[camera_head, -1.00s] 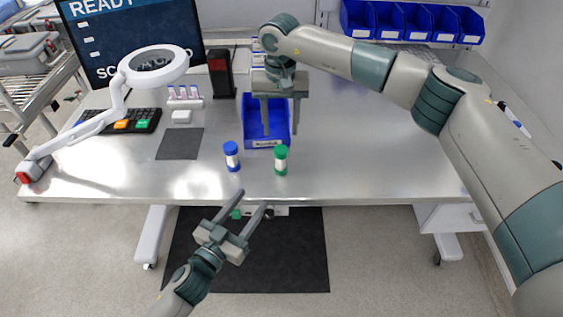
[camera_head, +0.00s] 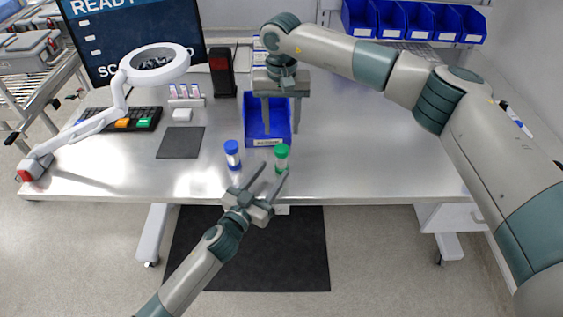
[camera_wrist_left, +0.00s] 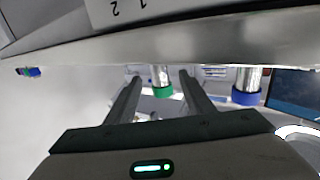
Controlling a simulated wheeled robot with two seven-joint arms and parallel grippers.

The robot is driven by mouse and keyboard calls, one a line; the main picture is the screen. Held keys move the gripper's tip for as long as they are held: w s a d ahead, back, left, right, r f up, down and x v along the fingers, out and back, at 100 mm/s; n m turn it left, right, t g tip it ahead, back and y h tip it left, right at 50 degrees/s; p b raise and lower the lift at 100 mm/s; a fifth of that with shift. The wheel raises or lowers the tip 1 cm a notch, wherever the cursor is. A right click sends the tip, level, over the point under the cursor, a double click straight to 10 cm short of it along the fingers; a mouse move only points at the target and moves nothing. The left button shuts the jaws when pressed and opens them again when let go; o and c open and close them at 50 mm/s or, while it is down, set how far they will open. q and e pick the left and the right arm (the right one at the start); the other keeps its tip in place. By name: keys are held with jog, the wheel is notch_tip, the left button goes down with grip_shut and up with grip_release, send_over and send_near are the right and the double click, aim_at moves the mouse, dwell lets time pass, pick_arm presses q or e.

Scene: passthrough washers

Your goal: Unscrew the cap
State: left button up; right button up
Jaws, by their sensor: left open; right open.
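A green-capped bottle (camera_head: 282,152) stands upright near the front edge of the table. A blue-capped bottle (camera_head: 232,148) stands to its left. My left gripper (camera_head: 274,170) is open and empty at the table's front edge, its fingers pointing towards the green-capped bottle. In the left wrist view, which is upside down, the green cap (camera_wrist_left: 162,91) lies between the fingers' lines, beyond the tips, and the blue cap (camera_wrist_left: 246,98) is off to the right. My right gripper (camera_head: 281,128) is open and points down over the blue bin (camera_head: 267,142).
A magnifier lamp (camera_head: 152,65), a keypad (camera_head: 130,119) and a dark mat (camera_head: 181,143) are on the left of the steel table (camera_head: 370,150). A rack of small vials (camera_head: 186,95) stands behind. The right side of the table is clear.

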aim_at(279, 163)
pick_arm(q)
jog(key=x, duration=0.6)
jog(key=shift+w+d, duration=0.15)
jog(key=shift+w, duration=0.15)
grip_shut()
